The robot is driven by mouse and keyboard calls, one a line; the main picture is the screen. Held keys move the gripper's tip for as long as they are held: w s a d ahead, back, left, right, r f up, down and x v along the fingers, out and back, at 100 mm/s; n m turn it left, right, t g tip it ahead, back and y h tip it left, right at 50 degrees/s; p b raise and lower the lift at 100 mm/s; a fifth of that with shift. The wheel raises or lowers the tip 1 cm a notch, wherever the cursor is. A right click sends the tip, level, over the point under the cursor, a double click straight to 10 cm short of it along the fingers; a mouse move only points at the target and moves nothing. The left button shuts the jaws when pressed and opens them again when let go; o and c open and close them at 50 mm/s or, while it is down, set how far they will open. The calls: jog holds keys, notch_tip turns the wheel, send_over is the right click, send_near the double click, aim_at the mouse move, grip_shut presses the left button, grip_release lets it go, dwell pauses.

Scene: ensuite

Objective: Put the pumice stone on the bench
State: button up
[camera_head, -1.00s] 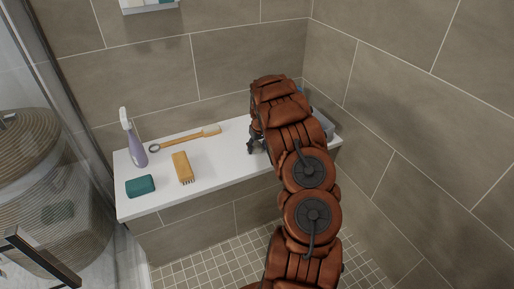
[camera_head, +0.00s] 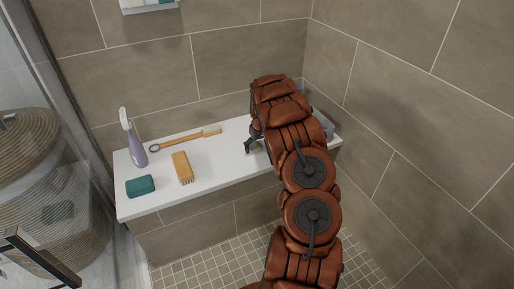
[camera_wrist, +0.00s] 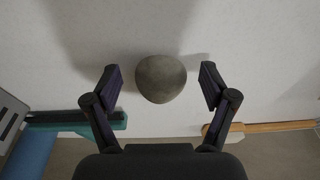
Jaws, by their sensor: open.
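The pumice stone (camera_wrist: 160,79) is a rounded grey-brown lump in the wrist view, seen against the white bench top (camera_wrist: 240,50). It sits between the two spread fingers of my gripper (camera_wrist: 161,86), with a visible gap on each side. In the head view the white bench (camera_head: 222,170) runs along the tiled wall, and my gripper (camera_head: 252,146) is low over its middle to right part. The stone is hidden there behind my arm and gripper.
On the bench are a purple spray bottle (camera_head: 138,150), a long wooden brush (camera_head: 185,139), a wooden nail brush (camera_head: 182,168) and a teal block (camera_head: 140,186). A greyish container (camera_head: 323,123) stands at the right end. Glass (camera_head: 60,60) bounds the left.

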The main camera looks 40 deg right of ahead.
notch_tip(320, 180, up, 11)
jog(key=s+p, duration=0.1)
jog(key=s, duration=0.1)
jog(key=s+a+r+g, duration=0.1)
jog(key=s+a+r, duration=0.3)
jog(key=a, duration=0.5)
jog(key=s+a+r+n+g, duration=0.1)
jog(key=s+a+r, duration=0.25)
jog(key=a, duration=0.55)
jog(key=s+a+r, duration=0.4)
jog(key=a, duration=0.5)
jog(key=s+a+n+g, duration=0.1)
jog(key=s+a, duration=0.7)
jog(key=s, duration=0.4)
jog(key=s+a+r+n+g, duration=0.1)
jog(key=s+a, duration=0.7)
jog(key=s, duration=0.4)
jog(key=shift+a+r+n+g+y, duration=0.25)
jog(key=shift+a+n+g+y, duration=0.05)
jog(key=shift+a+n+g, duration=0.1)
notch_tip(320, 180, up, 26)
jog(key=t+p, duration=0.1)
jog(key=p, duration=2.4)
jog(key=shift+s, duration=0.35)
